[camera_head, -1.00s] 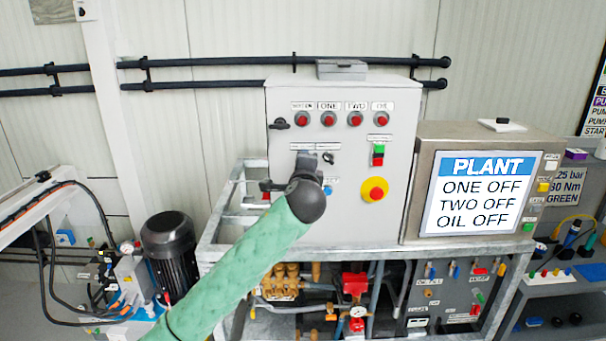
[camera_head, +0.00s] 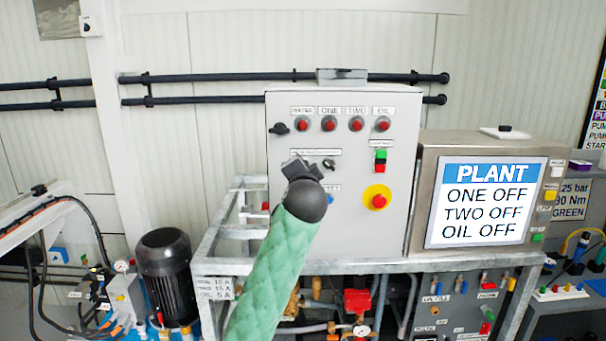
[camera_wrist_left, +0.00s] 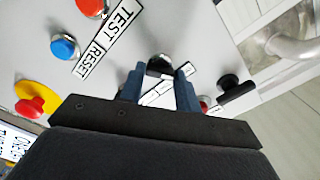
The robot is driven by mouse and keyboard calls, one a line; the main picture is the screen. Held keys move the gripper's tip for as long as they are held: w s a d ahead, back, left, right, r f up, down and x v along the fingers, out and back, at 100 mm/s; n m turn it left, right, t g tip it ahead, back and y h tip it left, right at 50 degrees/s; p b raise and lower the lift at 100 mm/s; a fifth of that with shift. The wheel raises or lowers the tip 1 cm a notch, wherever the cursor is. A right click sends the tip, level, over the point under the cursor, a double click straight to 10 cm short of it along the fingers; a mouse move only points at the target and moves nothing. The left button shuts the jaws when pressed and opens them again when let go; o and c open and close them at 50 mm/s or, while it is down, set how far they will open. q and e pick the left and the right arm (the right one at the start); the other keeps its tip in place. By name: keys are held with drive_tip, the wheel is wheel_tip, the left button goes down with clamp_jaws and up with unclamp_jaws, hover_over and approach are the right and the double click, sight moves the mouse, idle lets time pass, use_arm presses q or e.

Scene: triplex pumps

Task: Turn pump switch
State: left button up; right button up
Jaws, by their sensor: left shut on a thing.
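The grey pump control cabinet (camera_head: 395,205) stands in the middle of the head view. My left gripper (camera_head: 303,166) is at its front, left of a small black switch (camera_head: 329,164). In the left wrist view my left gripper (camera_wrist_left: 161,80) has its two blue fingers on either side of a black switch knob (camera_wrist_left: 160,64) and is shut on it. The gripper hides this knob in the head view. The knob's pointing direction cannot be read clearly. The plant screen (camera_head: 487,201) reads ONE OFF, TWO OFF, OIL OFF. My right gripper is not in view.
A red emergency stop (camera_head: 378,200) on yellow sits to the gripper's right. A blue button (camera_wrist_left: 65,46) is close by in the wrist view. Another black knob (camera_head: 279,128) is at upper left. A metal frame (camera_head: 225,265) surrounds the cabinet's lower part.

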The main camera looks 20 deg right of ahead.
use_arm(q)
drive_tip(key=shift+f+n, duration=0.1)
drive_tip(key=shift+n, duration=0.2)
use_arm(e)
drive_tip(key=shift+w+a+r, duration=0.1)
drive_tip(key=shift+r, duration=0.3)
use_arm(q)
drive_tip(key=o, duration=1)
drive_tip(key=b+v, duration=0.3)
drive_tip(key=v, duration=0.4)
drive_tip(key=shift+s+a, duration=0.1)
drive_tip(key=shift+s, duration=0.25)
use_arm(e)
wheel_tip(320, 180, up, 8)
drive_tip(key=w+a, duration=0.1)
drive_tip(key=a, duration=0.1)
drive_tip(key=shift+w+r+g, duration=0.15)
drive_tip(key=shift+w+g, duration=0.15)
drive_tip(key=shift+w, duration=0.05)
